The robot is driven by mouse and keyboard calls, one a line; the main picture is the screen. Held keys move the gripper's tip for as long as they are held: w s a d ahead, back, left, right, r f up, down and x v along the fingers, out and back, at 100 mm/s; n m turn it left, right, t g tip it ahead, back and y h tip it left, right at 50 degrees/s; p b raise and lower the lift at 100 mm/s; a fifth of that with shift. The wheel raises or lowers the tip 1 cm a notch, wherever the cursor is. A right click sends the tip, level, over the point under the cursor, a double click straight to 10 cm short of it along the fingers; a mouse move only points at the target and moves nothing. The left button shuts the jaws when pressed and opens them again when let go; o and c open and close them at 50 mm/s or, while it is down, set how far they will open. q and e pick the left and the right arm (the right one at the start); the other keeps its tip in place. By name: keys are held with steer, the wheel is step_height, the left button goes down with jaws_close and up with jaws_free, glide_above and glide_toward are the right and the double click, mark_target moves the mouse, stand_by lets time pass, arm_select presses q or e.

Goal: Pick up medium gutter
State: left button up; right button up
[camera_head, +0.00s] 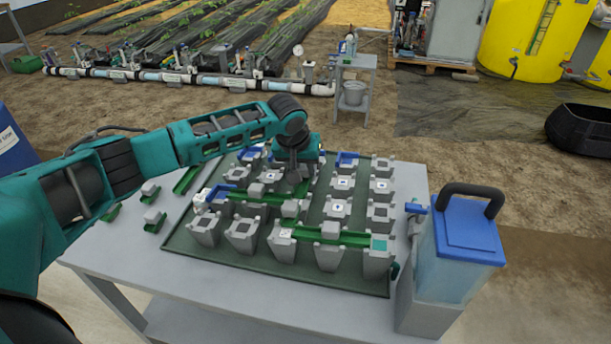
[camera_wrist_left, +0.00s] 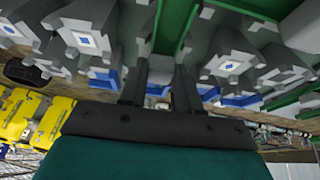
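Several green gutters of different lengths are in the head view; I cannot tell for certain which is the medium one. A longer loose gutter (camera_head: 187,180) lies on the table left of the board. Shorter gutters with grey ends, such as this short gutter (camera_head: 154,221), lie further left. Another green gutter (camera_head: 345,238) spans grey posts at the board's front right. My left gripper (camera_head: 294,180) points down over the middle of the board among the posts. In the left wrist view its fingers (camera_wrist_left: 160,88) are apart with nothing visibly held, and a green gutter (camera_wrist_left: 174,24) lies beyond them. My right gripper is not in view.
The dark green board (camera_head: 280,278) carries rows of grey posts (camera_head: 327,257) and blue pieces (camera_head: 347,158). A blue-lidded water tank (camera_head: 458,262) stands at the table's right edge. Bare table (camera_head: 135,255) shows at the left front.

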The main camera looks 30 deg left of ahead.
mark_target(304, 169)
arm_select(q)
jaws_close()
steer(key=shift+r, duration=0.15)
step_height(304, 169, up, 20)
steer(key=p, duration=0.2)
